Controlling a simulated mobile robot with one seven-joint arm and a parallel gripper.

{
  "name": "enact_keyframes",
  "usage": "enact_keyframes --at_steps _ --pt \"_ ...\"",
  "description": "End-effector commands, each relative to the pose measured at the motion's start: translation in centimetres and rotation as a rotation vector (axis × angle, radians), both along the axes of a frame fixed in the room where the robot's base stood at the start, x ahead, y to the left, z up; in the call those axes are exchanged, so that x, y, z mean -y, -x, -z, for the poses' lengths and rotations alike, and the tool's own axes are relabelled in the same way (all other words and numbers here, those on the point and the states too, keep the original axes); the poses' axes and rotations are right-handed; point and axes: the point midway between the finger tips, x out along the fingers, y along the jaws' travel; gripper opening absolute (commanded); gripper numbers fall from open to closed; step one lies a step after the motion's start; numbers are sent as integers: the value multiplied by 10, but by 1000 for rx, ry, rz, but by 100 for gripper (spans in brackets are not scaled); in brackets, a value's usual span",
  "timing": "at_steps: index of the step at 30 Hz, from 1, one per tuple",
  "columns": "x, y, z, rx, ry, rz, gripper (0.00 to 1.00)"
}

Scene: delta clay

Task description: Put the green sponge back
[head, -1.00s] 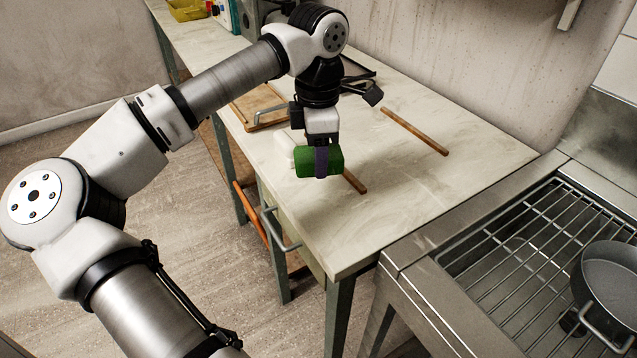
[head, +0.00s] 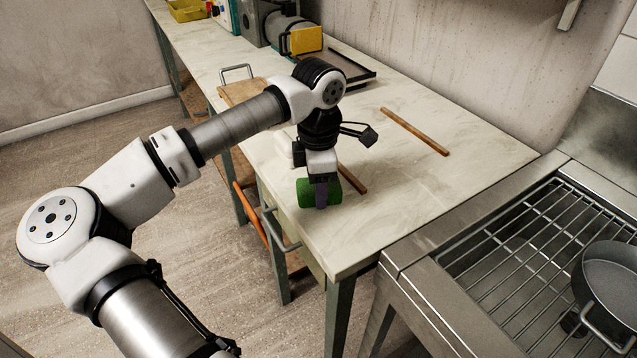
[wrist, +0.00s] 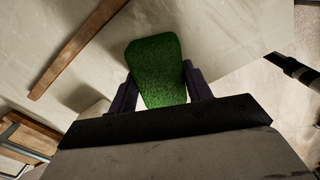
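The green sponge (head: 309,193) is held in my gripper (head: 320,192), over the near end of the pale worktop (head: 400,215) in the head view. In the wrist view, the sponge (wrist: 157,70) sits between the two dark fingers of my gripper (wrist: 160,88), which press on its sides. I cannot tell whether its underside touches the worktop or is just above it.
Wooden strips (head: 414,131) and (head: 352,179) lie on the worktop, the second right beside my gripper. A white object (head: 298,153) is partly hidden behind my gripper. A tray, a grey machine and a yellow bin (head: 188,10) stand farther back. A pan (head: 610,280) sits on the rack at right.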

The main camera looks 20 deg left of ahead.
Motion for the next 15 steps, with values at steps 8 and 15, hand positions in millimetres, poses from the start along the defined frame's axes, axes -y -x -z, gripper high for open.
enact_keyframes --at_steps 8,15 --pt "0 0 0 0 0 0 71" --pt "0 0 -4 0 0 0 71"
